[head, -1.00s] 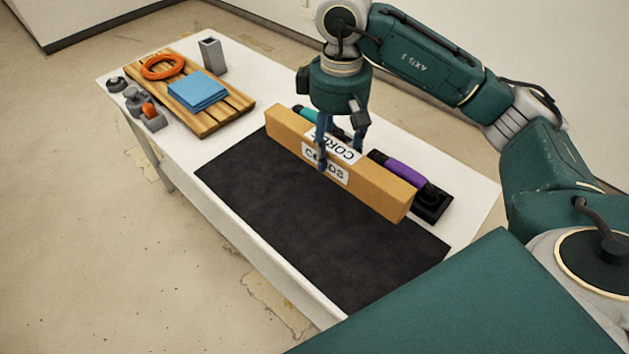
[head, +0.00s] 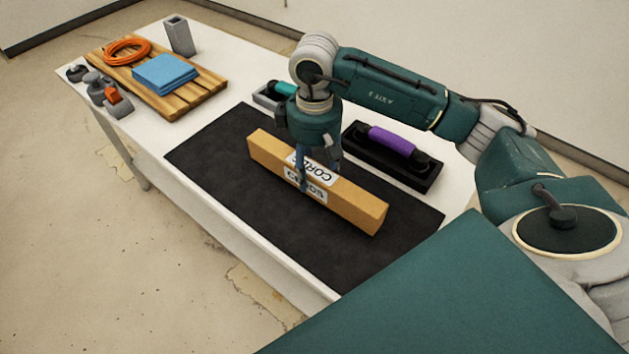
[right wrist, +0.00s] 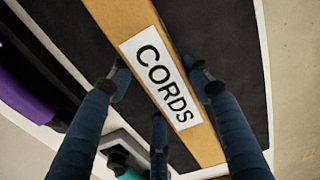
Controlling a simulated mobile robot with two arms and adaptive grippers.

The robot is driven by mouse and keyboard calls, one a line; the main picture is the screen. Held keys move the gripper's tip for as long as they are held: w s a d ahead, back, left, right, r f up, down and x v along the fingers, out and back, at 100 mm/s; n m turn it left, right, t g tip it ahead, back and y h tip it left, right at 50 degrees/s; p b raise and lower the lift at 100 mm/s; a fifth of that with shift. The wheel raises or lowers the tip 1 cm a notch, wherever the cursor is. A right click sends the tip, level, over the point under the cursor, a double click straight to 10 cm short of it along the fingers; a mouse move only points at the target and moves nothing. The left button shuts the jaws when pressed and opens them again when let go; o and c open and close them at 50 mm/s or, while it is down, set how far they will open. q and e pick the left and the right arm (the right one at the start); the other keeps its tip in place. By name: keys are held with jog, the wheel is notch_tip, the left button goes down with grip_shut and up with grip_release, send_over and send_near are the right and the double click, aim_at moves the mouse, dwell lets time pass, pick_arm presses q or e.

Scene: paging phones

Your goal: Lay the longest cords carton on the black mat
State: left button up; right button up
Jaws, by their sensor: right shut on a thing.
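The long tan cords carton (head: 345,205) is over the middle of the black mat (head: 215,150), with "CORDS" labels on its top and side. Whether its underside touches the mat I cannot tell. My right gripper (head: 318,172) is shut on the carton near its middle, from above. In the right wrist view the carton (right wrist: 125,20) runs between the blue fingers (right wrist: 160,85), its label facing the camera. The mat (right wrist: 225,40) shows on both sides of it. My left gripper is not in view.
Behind the mat are a purple-handled phone (head: 392,141) in a black cradle and a teal handset (head: 285,88) in a grey one, partly hidden. A wooden board (head: 190,103) holds a blue cloth (head: 166,73) and orange cable (head: 127,51). A grey holder (head: 180,37) stands behind.

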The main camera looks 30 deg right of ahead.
aim_at(315, 165)
notch_tip(315, 165, down, 3)
jog(key=shift+r+b, duration=0.1)
jog(key=shift+b, duration=0.4)
jog(key=shift+f, duration=0.25)
jog(key=o, duration=1.6)
jog(key=shift+c, duration=0.2)
jog(key=shift+r, duration=0.1)
jog(key=shift+r, duration=0.25)
notch_tip(315, 165, up, 12)
jog(key=p, duration=0.5)
jog(key=shift+f+p, duration=0.15)
jog(key=shift+p, duration=0.15)
